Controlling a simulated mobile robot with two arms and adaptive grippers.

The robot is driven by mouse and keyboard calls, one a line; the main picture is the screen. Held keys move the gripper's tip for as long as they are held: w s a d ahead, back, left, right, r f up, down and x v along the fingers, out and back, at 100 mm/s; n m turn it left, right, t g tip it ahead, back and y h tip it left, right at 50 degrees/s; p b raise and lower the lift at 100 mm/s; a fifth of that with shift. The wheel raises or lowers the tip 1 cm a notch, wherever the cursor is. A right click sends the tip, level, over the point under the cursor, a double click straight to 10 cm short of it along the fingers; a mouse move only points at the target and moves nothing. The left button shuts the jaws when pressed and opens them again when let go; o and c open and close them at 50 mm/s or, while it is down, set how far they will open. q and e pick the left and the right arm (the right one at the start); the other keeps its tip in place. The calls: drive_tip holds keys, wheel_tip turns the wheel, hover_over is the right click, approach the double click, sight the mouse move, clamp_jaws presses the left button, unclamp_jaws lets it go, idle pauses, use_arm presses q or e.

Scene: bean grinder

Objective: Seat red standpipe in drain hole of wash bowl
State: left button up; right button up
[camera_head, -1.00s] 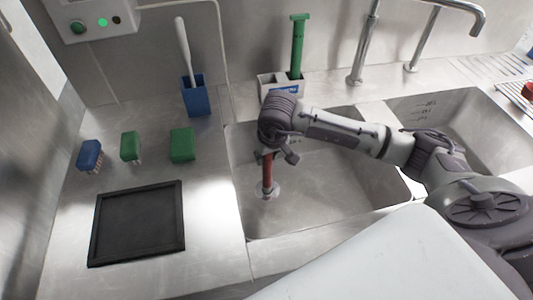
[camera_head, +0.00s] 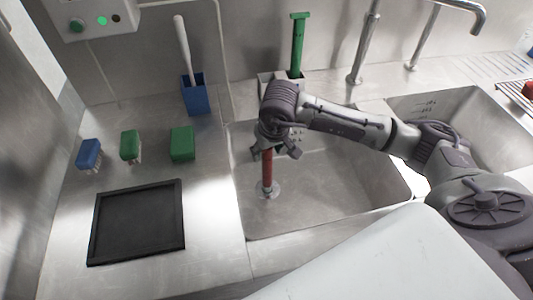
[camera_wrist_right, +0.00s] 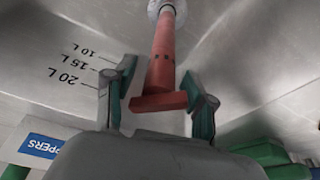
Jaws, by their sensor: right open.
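The red standpipe (camera_head: 267,172) stands about upright in the left wash bowl (camera_head: 335,185), its lower end at the round metal drain fitting (camera_head: 275,189). In the right wrist view the pipe (camera_wrist_right: 164,50) runs to the drain ring (camera_wrist_right: 153,8), and its crossbar top (camera_wrist_right: 158,103) lies between my spread fingers. My right gripper (camera_head: 274,152) is open around the top of the pipe, with gaps visible beside the crossbar. How deep the lower end sits in the hole cannot be seen. My left gripper is not in view.
A second basin (camera_head: 465,125) and taps (camera_head: 357,65) are at the right and back. A green pipe (camera_head: 298,45) stands in a white holder behind the bowl. Brushes (camera_head: 182,144), a blue caddy (camera_head: 195,97) and a black tray (camera_head: 138,222) are on the left counter.

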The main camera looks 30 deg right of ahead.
drive_tip(key=v, duration=0.9)
drive_tip(key=shift+r+b, duration=0.25)
drive_tip(key=shift+b, duration=0.15)
